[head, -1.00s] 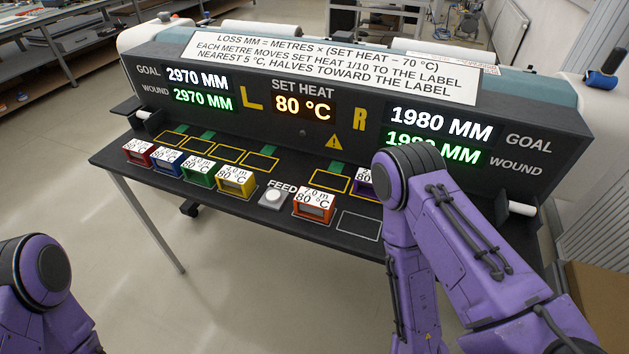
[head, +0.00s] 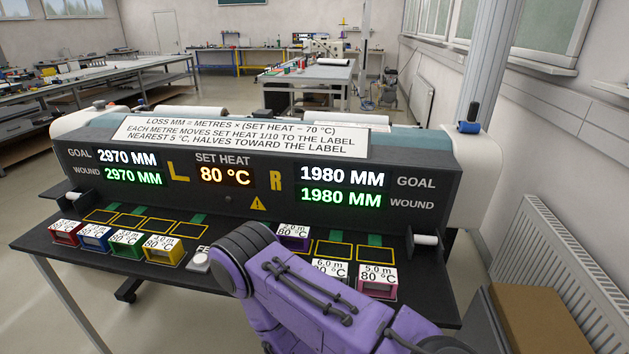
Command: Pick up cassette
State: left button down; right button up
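Small cassettes with white labels stand on the black ledge of the machine. At left are a red cassette (head: 66,238), a blue one (head: 95,243), a green one (head: 126,249) and a yellow one (head: 163,255). At right are a purple cassette (head: 293,242), a pink one (head: 377,288) and one labelled 80 °C (head: 328,268) whose lower part is hidden by my purple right arm. That arm also covers the ledge right of the feed button. Neither of my grippers shows, and my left arm is out of view.
The ledge has several empty yellow-outlined places (head: 333,250). A white feed button (head: 200,261) is partly covered by my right arm. The display (head: 226,176) reads 80 °C; goal and wound match on both sides. A brown box (head: 545,322) and a radiator stand at right.

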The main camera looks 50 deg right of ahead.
aim_at(293, 237)
jog(key=k, duration=0.4)
jog(key=z, duration=0.8)
